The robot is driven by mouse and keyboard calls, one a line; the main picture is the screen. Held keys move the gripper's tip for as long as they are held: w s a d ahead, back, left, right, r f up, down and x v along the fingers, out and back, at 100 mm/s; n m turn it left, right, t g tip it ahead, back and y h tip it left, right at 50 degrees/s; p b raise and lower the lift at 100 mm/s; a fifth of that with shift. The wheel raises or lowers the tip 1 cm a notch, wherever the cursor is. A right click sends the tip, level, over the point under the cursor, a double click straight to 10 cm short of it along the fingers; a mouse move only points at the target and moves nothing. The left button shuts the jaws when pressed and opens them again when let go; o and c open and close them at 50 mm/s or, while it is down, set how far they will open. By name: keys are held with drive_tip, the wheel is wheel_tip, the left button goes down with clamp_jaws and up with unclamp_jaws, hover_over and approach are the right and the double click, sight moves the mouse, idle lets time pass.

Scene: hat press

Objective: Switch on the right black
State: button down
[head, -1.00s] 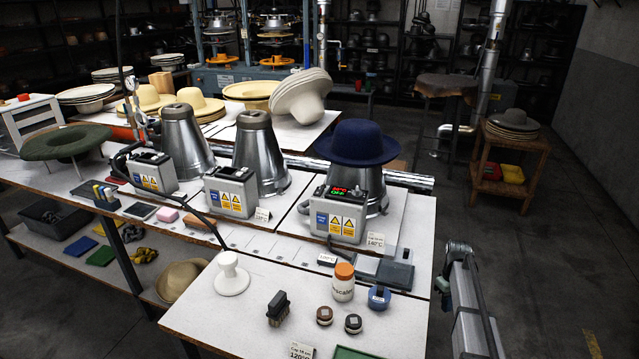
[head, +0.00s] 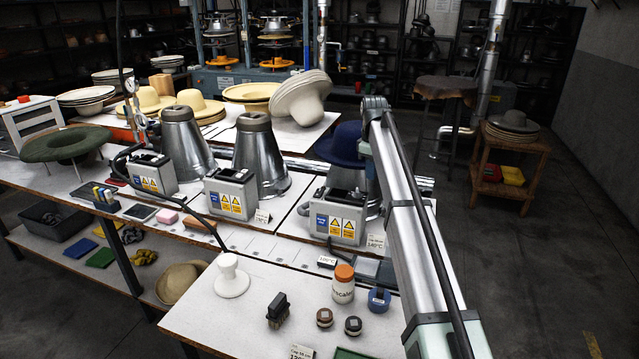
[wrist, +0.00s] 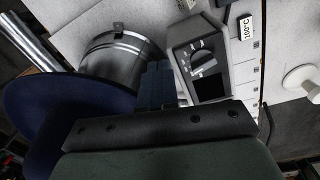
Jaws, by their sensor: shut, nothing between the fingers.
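The right block is a metal cone in the head view (head: 374,212) with a dark blue felt hat (head: 342,146) on top. Its grey control box (head: 338,217) stands in front with blue and yellow labels. In the wrist view the box (wrist: 184,36) shows a dark rotary knob (wrist: 203,58) and a black, unlit screen (wrist: 211,88). The metal cone (wrist: 110,55) and the blue hat (wrist: 50,120) lie left of it. My gripper (wrist: 160,72) is shut and empty, between cone and box in the picture; contact cannot be told. My arm covers part of the hat in the head view.
Two more metal blocks (head: 262,158) (head: 184,142) with control boxes stand to the left. A white knob-shaped stand (head: 231,278), brush (head: 278,310), orange-capped jar (head: 343,284) and small tins stand on the front table.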

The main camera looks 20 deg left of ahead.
drive_tip(key=s+a+r+n+t, duration=0.1)
drive_tip(key=s+a+r, duration=0.35)
drive_tip(key=a, duration=0.25)
drive_tip(key=s+a+r+n, duration=0.25)
drive_tip(key=a+r, duration=0.25)
drive_tip(key=a, duration=0.3)
approach(320, 190)
drive_tip(key=shift+m, duration=0.35)
drive_tip(key=f, duration=0.4)
drive_tip(key=w+f, duration=0.1)
drive_tip(key=f, duration=0.1)
drive_tip(key=shift+d+f, duration=0.15)
drive_tip(key=shift+f, duration=0.2)
